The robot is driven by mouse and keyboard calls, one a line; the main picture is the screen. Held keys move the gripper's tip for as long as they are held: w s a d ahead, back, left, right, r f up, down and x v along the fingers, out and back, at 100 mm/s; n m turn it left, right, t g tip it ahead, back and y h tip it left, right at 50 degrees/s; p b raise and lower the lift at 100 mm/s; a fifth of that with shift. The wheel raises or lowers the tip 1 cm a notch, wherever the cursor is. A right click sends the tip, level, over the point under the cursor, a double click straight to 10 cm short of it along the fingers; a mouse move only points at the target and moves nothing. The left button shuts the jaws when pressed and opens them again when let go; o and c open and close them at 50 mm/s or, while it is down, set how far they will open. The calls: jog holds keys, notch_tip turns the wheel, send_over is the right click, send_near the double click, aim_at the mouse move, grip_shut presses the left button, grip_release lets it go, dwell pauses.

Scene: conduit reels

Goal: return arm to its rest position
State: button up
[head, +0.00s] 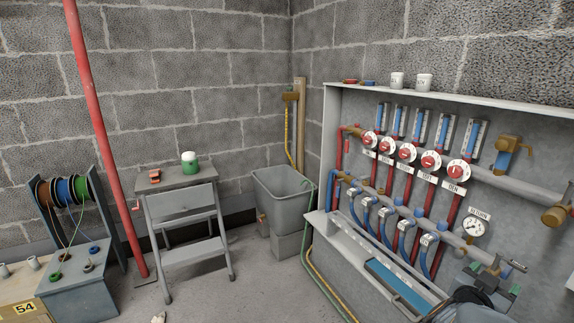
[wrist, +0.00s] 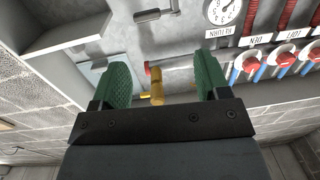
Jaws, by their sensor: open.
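My gripper (head: 495,278) is at the lower right of the head view, in front of the manifold cabinet's lower right part. In the wrist view my gripper (wrist: 164,75) has its two green-padded fingers spread wide, with nothing held between them. A brass fitting (wrist: 157,88) on the grey pipe shows in the gap, beyond the fingers. My arm is partly cut off by the bottom edge of the head view.
The manifold cabinet (head: 440,96) carries red-knobbed valves, blue pipes and a gauge (head: 473,228) close to my gripper. A grey step stool (head: 189,247), grey bin (head: 283,188) and cable reels (head: 62,191) stand left. Some floor between is clear.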

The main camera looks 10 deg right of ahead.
jog(key=w+a+r+n+t+y+p, duration=0.2)
jog(key=w+a+r+n+y+p, duration=0.3)
jog(key=a+r+p, duration=0.4)
jog(key=w+a+r+n+t+y+p, duration=0.25)
jog(key=w+a+r+y+p, duration=0.35)
jog(key=a+r+p, duration=0.3)
jog(key=s+a+r+n+g+y+p, duration=0.2)
jog(key=s+a+r+n+g+p, duration=0.1)
jog(key=a+r+p, duration=0.4)
jog(key=s+a+r+n+g+y+p, duration=0.3)
jog(key=a+r+p, duration=0.5)
jog(key=p, duration=0.5)
jog(key=s+a+g, duration=0.1)
jog(key=s, duration=0.1)
jog(key=shift+s+a+r+y, duration=0.15)
jog(key=shift+s+a+y, duration=0.1)
jog(key=shift+s+y, duration=0.1)
jog(key=shift+s+n, duration=0.2)
jog(key=shift+n, duration=0.05)
